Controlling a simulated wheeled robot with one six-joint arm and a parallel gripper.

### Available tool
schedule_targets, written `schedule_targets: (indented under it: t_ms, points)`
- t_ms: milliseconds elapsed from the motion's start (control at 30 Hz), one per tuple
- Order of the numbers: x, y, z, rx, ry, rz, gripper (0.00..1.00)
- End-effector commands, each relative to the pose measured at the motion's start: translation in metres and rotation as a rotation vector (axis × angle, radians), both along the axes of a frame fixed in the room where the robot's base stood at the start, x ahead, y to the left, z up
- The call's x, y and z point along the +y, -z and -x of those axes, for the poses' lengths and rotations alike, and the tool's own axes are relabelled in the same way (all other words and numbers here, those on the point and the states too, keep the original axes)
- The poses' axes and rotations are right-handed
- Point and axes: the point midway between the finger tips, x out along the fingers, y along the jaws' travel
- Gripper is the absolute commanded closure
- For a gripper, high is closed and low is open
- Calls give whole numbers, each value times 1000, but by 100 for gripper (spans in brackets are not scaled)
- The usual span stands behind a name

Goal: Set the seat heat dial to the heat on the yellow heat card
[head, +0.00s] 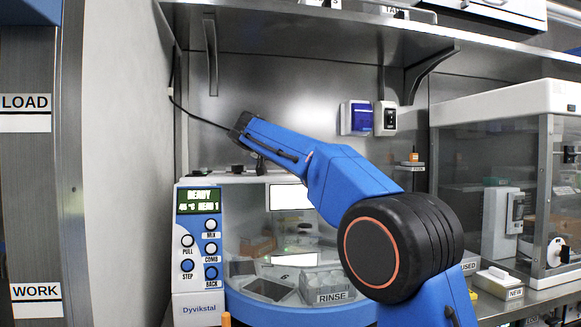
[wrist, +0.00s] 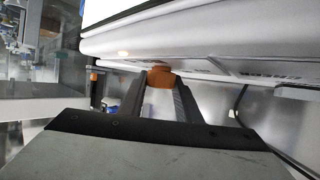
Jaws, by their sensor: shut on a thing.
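In the wrist view my gripper (wrist: 160,92) is shut, its two dark fingers on either side of a small orange-brown knob (wrist: 160,76). The knob sits just under the edge of a white housing (wrist: 190,40). Whether it is the seat heat dial I cannot tell, and no scale or pointer on it is readable. In the head view my blue arm reaches over the Dyvikstal machine (head: 199,308), and its fingertips cannot be made out. I cannot make out a yellow heat card in either view.
The machine's green display (head: 198,201) reads READY, above several round buttons. A steel shelf (head: 290,25) runs above my arm. A clear-walled cabinet (head: 490,110) stands at the right, and a grey wall (head: 120,150) at the left.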

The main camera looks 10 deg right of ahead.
Motion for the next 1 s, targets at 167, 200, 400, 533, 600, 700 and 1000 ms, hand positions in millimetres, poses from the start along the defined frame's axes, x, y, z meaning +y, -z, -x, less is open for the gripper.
schedule_targets:
  t_ms: [167, 200, 400, 533, 600, 700, 1000]
  points:
    - [0, 0, 0, -1, 12, 0, 92]
    - [0, 0, 0, -1, 12, 0, 92]
    - [0, 0, 0, -1, 11, 1, 53]
    - [0, 0, 0, -1, 11, 1, 51]
    - [0, 0, 0, 0, 11, 0, 51]
    - [0, 0, 0, 0, 11, 0, 51]
    - [20, -12, 21, -2, 7, 0, 51]
